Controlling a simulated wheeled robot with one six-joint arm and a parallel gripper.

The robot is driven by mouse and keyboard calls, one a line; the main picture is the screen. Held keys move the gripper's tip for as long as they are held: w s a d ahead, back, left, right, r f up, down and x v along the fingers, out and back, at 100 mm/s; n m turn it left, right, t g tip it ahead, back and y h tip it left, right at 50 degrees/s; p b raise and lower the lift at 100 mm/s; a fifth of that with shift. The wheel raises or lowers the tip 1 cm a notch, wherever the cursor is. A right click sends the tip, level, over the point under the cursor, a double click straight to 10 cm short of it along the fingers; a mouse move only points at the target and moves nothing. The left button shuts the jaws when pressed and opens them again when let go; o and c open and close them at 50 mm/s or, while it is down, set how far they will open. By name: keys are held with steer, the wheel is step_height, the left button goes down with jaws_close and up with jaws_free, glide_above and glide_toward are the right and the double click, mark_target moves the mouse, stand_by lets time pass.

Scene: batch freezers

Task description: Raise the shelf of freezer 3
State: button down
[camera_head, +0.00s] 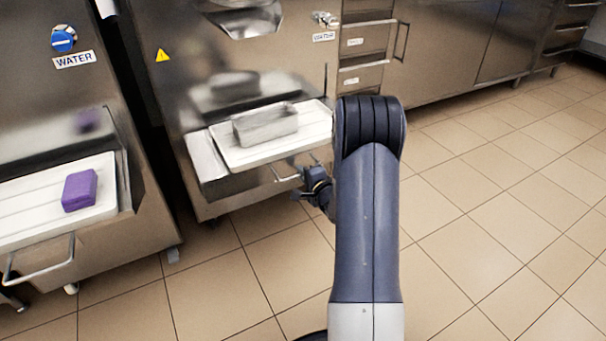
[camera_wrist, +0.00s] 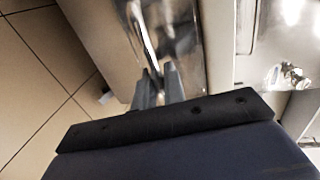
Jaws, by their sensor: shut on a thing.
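A steel freezer (camera_head: 178,80) stands in the middle of the head view; no number can be read on it. Its white shelf (camera_head: 235,155) sticks out at the front, with a grey metal pan (camera_head: 265,126) on top. A thin bar handle (camera_head: 285,175) is at the shelf's front right; it also shows in the wrist view (camera_wrist: 148,40). My gripper (camera_head: 304,186) is at the right part of this handle, low in front of the freezer. In the wrist view my gripper (camera_wrist: 158,74) has its fingers closed around the bar. My arm hides the area to the right.
A second freezer (camera_head: 40,100) on the left has a white shelf (camera_head: 35,212) with a purple block (camera_head: 79,190) and a handle (camera_head: 40,268). Steel cabinets (camera_head: 450,50) line the back right. The tiled floor (camera_head: 490,210) on the right is clear.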

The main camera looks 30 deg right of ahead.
steer(key=shift+r, duration=0.1)
stand_by(0.3)
step_height(320, 180, up, 12)
steer(key=p, duration=1)
steer(key=shift+r+p, duration=0.2)
steer(key=shift+p, duration=0.15)
steer(key=shift+w, duration=0.1)
steer(key=c, duration=1.9)
jaws_free()
steer(key=o, duration=0.3)
steer(key=shift+o, duration=0.2)
steer(key=p+v, duration=0.2)
steer(key=v, duration=0.9)
